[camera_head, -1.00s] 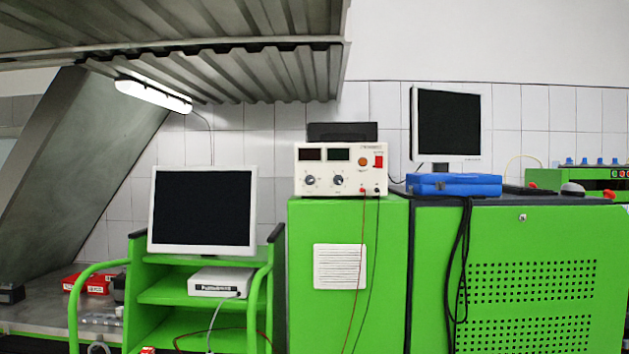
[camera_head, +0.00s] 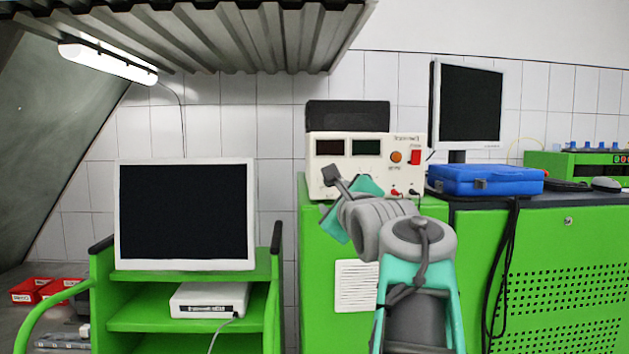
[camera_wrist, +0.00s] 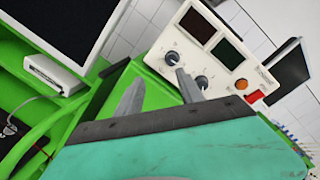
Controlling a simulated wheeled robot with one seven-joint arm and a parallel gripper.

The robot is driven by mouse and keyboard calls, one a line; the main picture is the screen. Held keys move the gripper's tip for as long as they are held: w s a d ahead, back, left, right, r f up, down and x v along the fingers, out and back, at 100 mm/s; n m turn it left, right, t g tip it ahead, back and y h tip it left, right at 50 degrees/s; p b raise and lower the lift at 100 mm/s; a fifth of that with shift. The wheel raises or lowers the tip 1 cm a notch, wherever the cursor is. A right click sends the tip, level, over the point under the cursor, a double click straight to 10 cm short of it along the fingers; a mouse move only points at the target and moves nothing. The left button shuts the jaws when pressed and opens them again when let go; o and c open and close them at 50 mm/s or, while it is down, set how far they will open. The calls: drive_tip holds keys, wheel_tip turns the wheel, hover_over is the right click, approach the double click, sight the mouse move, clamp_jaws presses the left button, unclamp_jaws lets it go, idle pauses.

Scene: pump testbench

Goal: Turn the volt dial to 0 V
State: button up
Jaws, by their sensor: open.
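The white power supply with the dials (camera_head: 373,148) stands on the green cabinet in the head view, and it also shows in the wrist view (camera_wrist: 222,60). Its left dial (camera_wrist: 171,57) and right dial (camera_wrist: 201,82) are visible in the wrist view; their labels are too small to read, so I cannot tell which is the volt dial. My gripper (camera_wrist: 159,73) is open and empty, its two fingers apart in front of the panel. The right finger is seen close to the dials, with no clear contact. In the head view my arm hides the dials.
Two dark displays (camera_head: 365,147), an orange knob (camera_head: 396,157) and a red switch (camera_head: 415,157) are on the panel. A blue case (camera_head: 484,179) lies to the right. A monitor (camera_head: 185,215) stands at left. The green cabinet (camera_head: 318,270) is below.

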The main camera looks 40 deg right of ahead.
drive_tip(key=w+d+r+m+p, duration=0.1)
drive_tip(key=w+d+r+p, duration=0.1)
drive_tip(key=w, duration=0.4)
drive_tip(key=shift+d+h+p, duration=0.3)
drive_tip(key=shift+d+p, duration=0.4)
drive_tip(key=shift+d, duration=0.55)
drive_tip(key=shift+w, duration=0.1)
clamp_jaws()
